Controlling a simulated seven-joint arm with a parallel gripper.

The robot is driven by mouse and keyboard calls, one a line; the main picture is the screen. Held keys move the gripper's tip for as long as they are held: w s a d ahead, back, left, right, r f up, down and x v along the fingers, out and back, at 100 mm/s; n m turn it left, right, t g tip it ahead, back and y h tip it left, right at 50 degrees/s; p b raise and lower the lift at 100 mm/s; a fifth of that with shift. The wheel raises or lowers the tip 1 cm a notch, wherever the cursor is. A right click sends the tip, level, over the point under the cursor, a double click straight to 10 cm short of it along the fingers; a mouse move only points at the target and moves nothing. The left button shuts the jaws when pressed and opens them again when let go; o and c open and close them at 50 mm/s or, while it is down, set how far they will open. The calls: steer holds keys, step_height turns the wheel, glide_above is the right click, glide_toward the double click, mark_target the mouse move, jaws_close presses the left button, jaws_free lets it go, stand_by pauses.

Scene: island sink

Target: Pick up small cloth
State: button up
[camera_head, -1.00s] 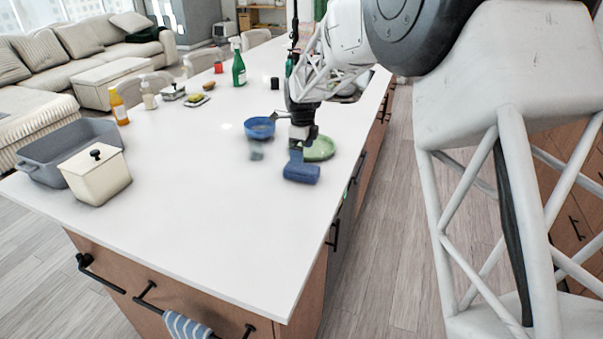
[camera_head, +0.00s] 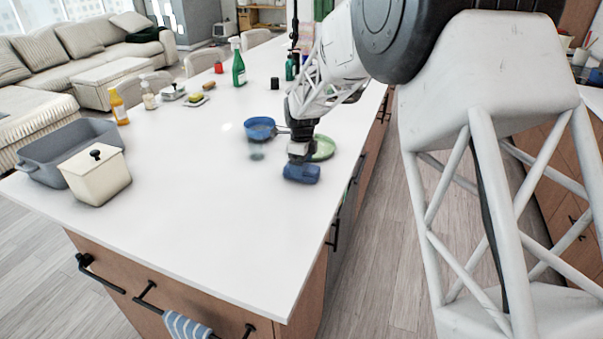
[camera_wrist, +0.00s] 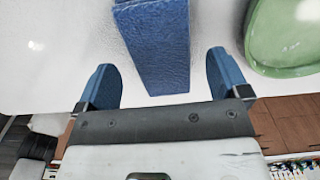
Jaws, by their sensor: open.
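The small cloth (camera_head: 301,172) is a dark blue folded strip lying on the white countertop near its right edge. In the wrist view the cloth (camera_wrist: 155,38) runs up between the two blue fingers, with a gap on either side. My gripper (camera_head: 300,158) is right above the cloth in the head view, and its fingers are hard to make out there. In the wrist view my gripper (camera_wrist: 163,78) is open, with the fingers spread around the cloth's near end.
A green plate (camera_head: 322,148) lies close to the right of the cloth, and a blue pan (camera_head: 260,127) stands behind it. A cream lidded box (camera_head: 95,177) and grey tray (camera_head: 45,172) are at the left. The front countertop is clear.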

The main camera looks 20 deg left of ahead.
steer(key=shift+f, duration=1.15)
steer(key=shift+c, duration=0.2)
steer(key=c, duration=1)
